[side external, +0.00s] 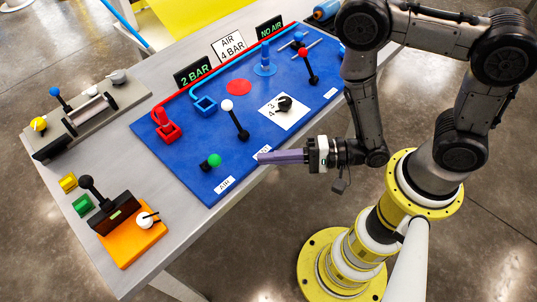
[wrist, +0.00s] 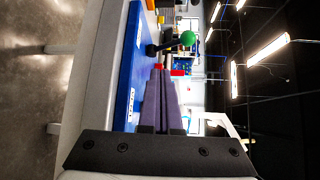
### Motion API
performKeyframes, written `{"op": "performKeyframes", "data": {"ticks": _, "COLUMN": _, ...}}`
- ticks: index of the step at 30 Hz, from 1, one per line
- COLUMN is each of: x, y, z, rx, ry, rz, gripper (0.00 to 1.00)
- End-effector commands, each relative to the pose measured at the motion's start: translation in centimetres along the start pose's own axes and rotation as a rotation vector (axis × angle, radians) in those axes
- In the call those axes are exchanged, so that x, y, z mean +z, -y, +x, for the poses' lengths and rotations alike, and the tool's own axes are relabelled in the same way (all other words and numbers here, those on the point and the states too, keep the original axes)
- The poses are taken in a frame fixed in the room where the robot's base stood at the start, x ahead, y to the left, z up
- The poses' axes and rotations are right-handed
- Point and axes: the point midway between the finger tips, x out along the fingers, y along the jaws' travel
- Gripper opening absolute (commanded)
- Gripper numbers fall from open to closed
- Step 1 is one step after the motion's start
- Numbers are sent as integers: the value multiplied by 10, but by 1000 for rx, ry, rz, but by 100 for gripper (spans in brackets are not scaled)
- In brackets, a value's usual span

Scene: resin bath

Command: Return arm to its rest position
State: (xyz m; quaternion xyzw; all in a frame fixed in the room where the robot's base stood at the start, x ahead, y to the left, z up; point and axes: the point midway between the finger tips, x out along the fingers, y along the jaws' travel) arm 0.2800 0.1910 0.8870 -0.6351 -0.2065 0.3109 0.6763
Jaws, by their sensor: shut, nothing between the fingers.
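My gripper (side external: 262,158) has purple fingers that lie together, shut and empty. In the side external view it is just above the front edge of the blue panel (side external: 190,165), pointing left. In the wrist view the purple fingers (wrist: 162,85) reach forward along the blue panel (wrist: 130,85), with the green ball lever (wrist: 187,39) ahead and to one side. The arm bends down from the upper right to the gripper. I cannot tell whether the fingers touch the panel.
The panel carries a green ball lever (side external: 214,160), a white ball lever (side external: 227,105), a red ball lever (side external: 303,52) and a black knob (side external: 285,103). An orange box (side external: 135,240) stands front left on the grey table (side external: 180,205). Open floor lies in front of the table.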

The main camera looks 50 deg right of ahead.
Motion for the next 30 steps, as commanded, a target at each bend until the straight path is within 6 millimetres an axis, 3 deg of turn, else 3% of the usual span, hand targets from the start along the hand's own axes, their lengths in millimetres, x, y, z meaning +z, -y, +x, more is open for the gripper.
{"op": "performKeyframes", "data": {"ticks": 2, "x": -2, "y": 1, "z": 0, "rx": -3, "ry": -7, "rz": 0, "gripper": 0}}
{"op": "performKeyframes", "data": {"ticks": 5, "x": -11, "y": 20, "z": 5, "rx": -53, "ry": -23, "rz": -21, "gripper": 0}}
{"op": "performKeyframes", "data": {"ticks": 8, "x": -24, "y": 60, "z": 16, "rx": -148, "ry": -44, "rz": -64, "gripper": 0}}
{"op": "performKeyframes", "data": {"ticks": 12, "x": -50, "y": 135, "z": 27, "rx": -273, "ry": -104, "rz": -169, "gripper": 0}}
{"op": "performKeyframes", "data": {"ticks": 15, "x": -72, "y": 190, "z": 30, "rx": -287, "ry": -185, "rz": -304, "gripper": 0}}
{"op": "performKeyframes", "data": {"ticks": 17, "x": -85, "y": 216, "z": 28, "rx": -266, "ry": -239, "rz": -388, "gripper": 0}}
{"op": "performKeyframes", "data": {"ticks": 21, "x": -110, "y": 267, "z": 11, "rx": -174, "ry": -370, "rz": -566, "gripper": 0}}
{"op": "performKeyframes", "data": {"ticks": 24, "x": -124, "y": 294, "z": -9, "rx": -80, "ry": -456, "rz": -674, "gripper": 0}}
{"op": "performKeyframes", "data": {"ticks": 30, "x": -138, "y": 322, "z": -60, "rx": 155, "ry": -575, "rz": -833, "gripper": 0}}
